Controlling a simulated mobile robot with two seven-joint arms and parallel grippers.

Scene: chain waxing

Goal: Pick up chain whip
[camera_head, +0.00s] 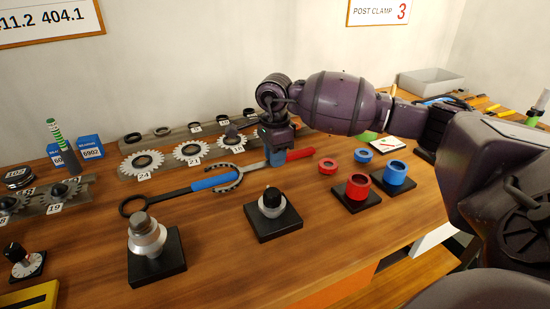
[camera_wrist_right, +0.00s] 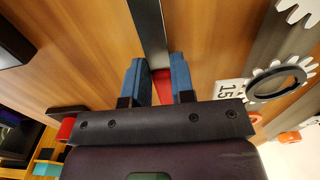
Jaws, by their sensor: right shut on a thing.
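The chain whip lies near the back of the wooden table, with a red handle (camera_head: 300,154), a grey steel bar (camera_head: 252,169) and a chain at its left end. My right gripper (camera_head: 276,158) points down over it and is shut on it where bar and handle meet. In the right wrist view the grey bar (camera_wrist_right: 148,25) runs up from between the blue fingers (camera_wrist_right: 160,82), with the red handle (camera_wrist_right: 163,88) between them. The chain whip appears to be at table level. My left gripper is not in view.
A blue-handled tool (camera_head: 212,182) with a black ring lies against the chain end. Numbered sprockets (camera_head: 193,151) stand on a rack behind. A black-knobbed stand (camera_head: 272,205), a silver fitting (camera_head: 146,236), and red (camera_head: 357,188) and blue (camera_head: 395,174) cups stand in front.

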